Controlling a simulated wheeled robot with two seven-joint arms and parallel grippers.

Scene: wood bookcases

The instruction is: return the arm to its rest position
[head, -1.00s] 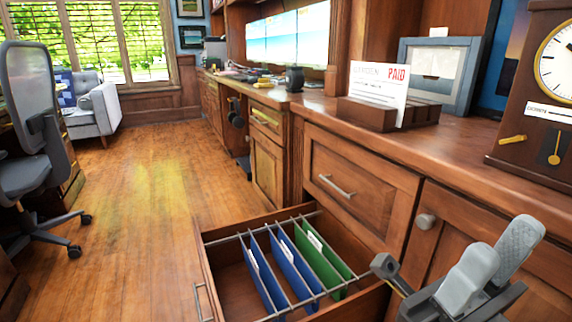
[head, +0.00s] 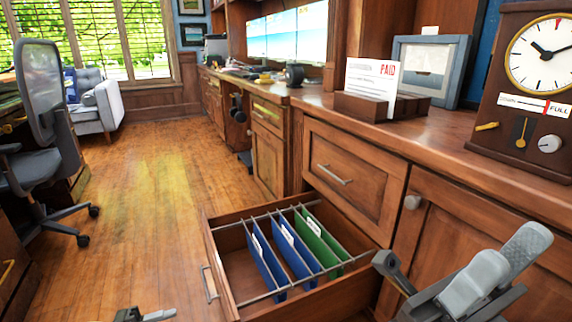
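My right gripper (head: 513,247) is at the lower right, in front of the lower cabinet door. Its two grey fingers stand apart with nothing seen between them. Only a small top part of my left gripper (head: 146,315) shows at the bottom edge, over the floor; its fingers are too cut off to judge. An open drawer (head: 232,284) with metal rails lies between the grippers. It holds two blue folders (head: 266,262) and a green folder (head: 320,243). My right gripper is right of the drawer.
A closed drawer (head: 335,174) and a cabinet door (head: 445,230) are beside the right gripper. The wooden countertop (head: 440,128) holds a PAID card (head: 371,82) in a wooden holder, a picture frame and a clock (head: 543,52). An office chair (head: 40,110) stands left; the middle floor is open.

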